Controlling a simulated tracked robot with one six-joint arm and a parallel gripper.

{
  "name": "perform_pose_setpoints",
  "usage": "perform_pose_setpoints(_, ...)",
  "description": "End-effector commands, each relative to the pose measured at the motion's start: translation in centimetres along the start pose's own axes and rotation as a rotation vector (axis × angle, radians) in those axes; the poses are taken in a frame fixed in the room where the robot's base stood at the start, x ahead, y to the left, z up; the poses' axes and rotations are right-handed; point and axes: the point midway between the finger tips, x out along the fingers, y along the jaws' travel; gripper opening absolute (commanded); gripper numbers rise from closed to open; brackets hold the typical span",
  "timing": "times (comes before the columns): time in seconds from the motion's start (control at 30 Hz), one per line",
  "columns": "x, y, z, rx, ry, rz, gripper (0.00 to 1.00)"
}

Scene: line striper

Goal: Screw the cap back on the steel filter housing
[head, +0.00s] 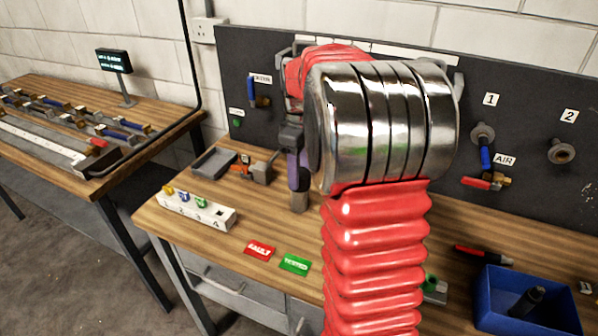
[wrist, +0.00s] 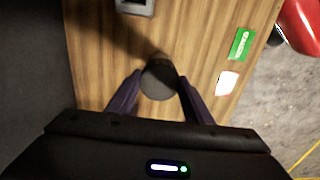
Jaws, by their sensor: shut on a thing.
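My gripper (head: 296,165) hangs over the left part of the wooden bench, with its purple fingers pointing down. In the wrist view my gripper (wrist: 160,82) is shut on a dark grey round piece, seemingly the cap (wrist: 159,83), with one finger on each side. In the head view a short grey steel cylinder (head: 299,202) shows just below the fingers, at bench height. I cannot tell whether this is the filter housing under the cap or part of the held piece. The thread and any gap between cap and housing are hidden.
A small vise (head: 258,170) and grey tray (head: 213,163) are left of my gripper. A numbered block (head: 197,211), a red card (head: 260,249) and a green card (head: 295,264) lie in front. A blue bin (head: 526,305) is right. The dark panel (head: 232,75) stands behind.

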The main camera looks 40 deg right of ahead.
Motion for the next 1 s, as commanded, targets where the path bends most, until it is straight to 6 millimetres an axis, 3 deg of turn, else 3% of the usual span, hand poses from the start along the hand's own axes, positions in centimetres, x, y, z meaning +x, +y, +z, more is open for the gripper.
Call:
perform_pose_setpoints(0.37, 0.03, -0.01, 0.01, 0.032, 0.000, 0.000, 0.15)
perform_pose_setpoints(0.8, 0.06, -0.01, 0.01, 0.359, 0.000, 0.000, 0.15)
perform_pose_setpoints(1.0, 0.06, -0.01, 0.01, 0.404, 0.000, 0.000, 0.15)
